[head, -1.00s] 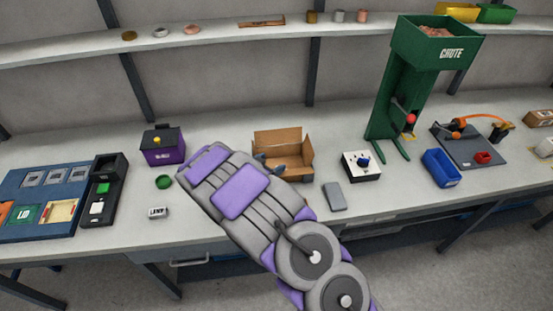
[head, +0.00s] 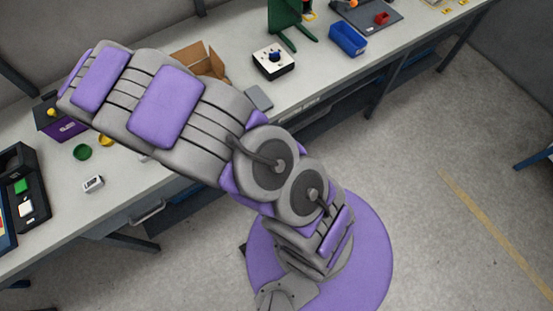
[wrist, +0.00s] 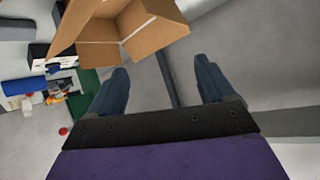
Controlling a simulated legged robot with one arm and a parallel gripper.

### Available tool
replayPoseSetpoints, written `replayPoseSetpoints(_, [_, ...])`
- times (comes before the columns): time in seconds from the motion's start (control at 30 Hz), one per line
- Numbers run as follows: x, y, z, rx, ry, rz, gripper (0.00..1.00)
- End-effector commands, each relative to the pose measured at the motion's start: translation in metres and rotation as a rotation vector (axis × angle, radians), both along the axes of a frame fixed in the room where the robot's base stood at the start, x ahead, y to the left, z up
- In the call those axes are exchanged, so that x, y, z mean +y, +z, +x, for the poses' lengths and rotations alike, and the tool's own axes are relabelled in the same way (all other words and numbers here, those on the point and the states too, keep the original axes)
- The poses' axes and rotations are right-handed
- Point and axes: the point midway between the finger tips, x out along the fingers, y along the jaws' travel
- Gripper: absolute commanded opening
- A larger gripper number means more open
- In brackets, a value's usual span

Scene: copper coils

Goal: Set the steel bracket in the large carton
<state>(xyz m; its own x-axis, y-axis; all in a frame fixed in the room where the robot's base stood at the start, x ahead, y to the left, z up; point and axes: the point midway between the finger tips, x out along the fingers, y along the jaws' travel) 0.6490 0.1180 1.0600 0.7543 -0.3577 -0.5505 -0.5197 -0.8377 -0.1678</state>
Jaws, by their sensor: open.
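The open brown carton (head: 190,60) stands on the bench, partly hidden behind my arm in the head view. In the wrist view the carton (wrist: 155,37) is at the top, flaps spread, beyond my fingertips; I see no object in the visible part of its inside. My gripper (wrist: 163,88) is open, its two dark blue fingers wide apart with nothing between them. My arm hides the gripper in the head view. I cannot make out a steel bracket in any view.
The floor at right is mostly clear.

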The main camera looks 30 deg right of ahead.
Motion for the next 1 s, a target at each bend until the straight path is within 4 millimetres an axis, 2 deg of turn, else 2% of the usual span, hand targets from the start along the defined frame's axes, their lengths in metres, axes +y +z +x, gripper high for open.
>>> replayPoseSetpoints(0.03, [0.002,0.017,0.000,0.010,0.044,0.045,0.82])
replayPoseSetpoints(0.17, [0.015,0.047,-0.012,0.074,0.178,0.150,0.82])
replayPoseSetpoints(0.23, [0.022,0.063,-0.025,0.117,0.252,0.196,0.82])
replayPoseSetpoints(0.37, [0.026,0.087,-0.063,0.214,0.374,0.259,0.82])
replayPoseSetpoints(0.47, [0.026,0.104,-0.100,0.299,0.460,0.292,0.82])
replayPoseSetpoints(0.63, [0.012,0.122,-0.179,0.477,0.574,0.312,0.82])
replayPoseSetpoints(0.77, [-0.007,0.131,-0.248,0.627,0.633,0.303,0.82])
replayPoseSetpoints(1.0, [-0.064,0.140,-0.381,0.926,0.649,0.238,0.82])
